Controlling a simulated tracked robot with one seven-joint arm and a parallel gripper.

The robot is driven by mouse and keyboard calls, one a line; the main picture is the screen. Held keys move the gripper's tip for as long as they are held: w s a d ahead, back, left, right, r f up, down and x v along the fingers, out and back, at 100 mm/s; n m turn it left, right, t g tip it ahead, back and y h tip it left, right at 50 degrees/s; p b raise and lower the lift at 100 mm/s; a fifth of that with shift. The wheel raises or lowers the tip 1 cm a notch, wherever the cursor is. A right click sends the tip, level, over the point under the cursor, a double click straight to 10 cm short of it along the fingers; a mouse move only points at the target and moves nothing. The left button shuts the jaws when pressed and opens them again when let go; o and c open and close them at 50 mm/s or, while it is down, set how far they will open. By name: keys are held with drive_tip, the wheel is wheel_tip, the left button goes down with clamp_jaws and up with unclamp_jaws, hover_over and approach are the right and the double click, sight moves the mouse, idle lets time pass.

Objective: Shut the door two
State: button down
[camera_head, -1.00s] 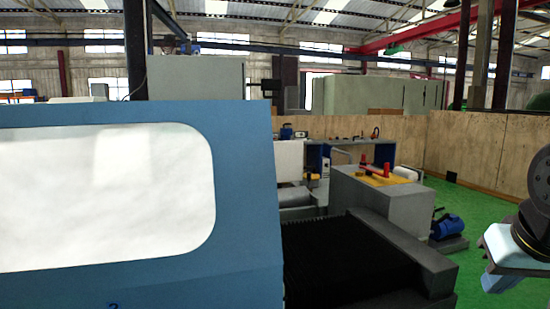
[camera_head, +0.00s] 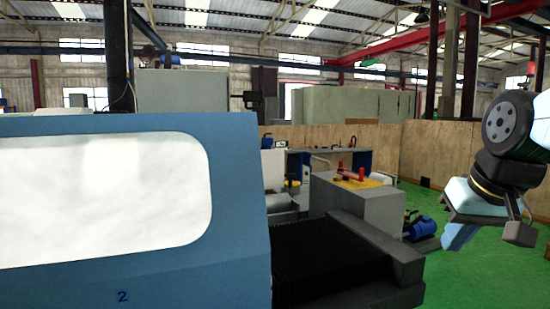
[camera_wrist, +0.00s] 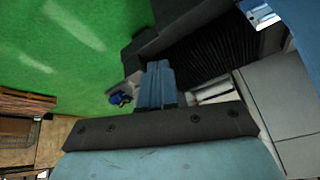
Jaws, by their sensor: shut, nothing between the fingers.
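Door two is a blue panel (camera_head: 238,230) with a large white window, filling the left of the head view. A small "2" label (camera_head: 122,296) sits below the window. Its right edge stands beside a black ribbed cover (camera_head: 320,262), which lies uncovered to the right. My gripper (camera_head: 460,236) hangs at the right of the head view, well apart from the door, over the green floor. In the wrist view its fingers (camera_wrist: 157,84) are together and empty. A blue and white piece at the top right of that view may be part of the door; I cannot tell.
A grey machine block (camera_head: 355,205) with a red and yellow piece on top stands behind the cover. A blue motor (camera_head: 420,228) sits on the floor beside it. Wooden panels (camera_head: 490,155) close off the back. Green floor (camera_head: 480,280) is free at the right.

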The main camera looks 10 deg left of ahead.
drive_tip(key=w+a+r+n+g+y, duration=0.1)
drive_tip(key=w+a+r+n+y, duration=0.1)
drive_tip(key=w+a+r, duration=0.5)
drive_tip(key=w+a+r+n+g+y, duration=0.2)
drive_tip(key=w+a+r, duration=0.25)
drive_tip(key=a, duration=0.45)
drive_tip(key=w+a+r+n+g+y, duration=0.1)
drive_tip(key=w+a+r+n+y, duration=0.15)
drive_tip(key=w+a+r, duration=0.45)
drive_tip(key=s+a+f, duration=0.3)
drive_tip(key=a+f, duration=0.6)
drive_tip(key=a, duration=0.1)
drive_tip(key=shift+a, duration=0.35)
drive_tip(key=shift+a+h, duration=0.1)
drive_tip(key=shift+h, duration=0.15)
drive_tip(key=shift+s, duration=0.1)
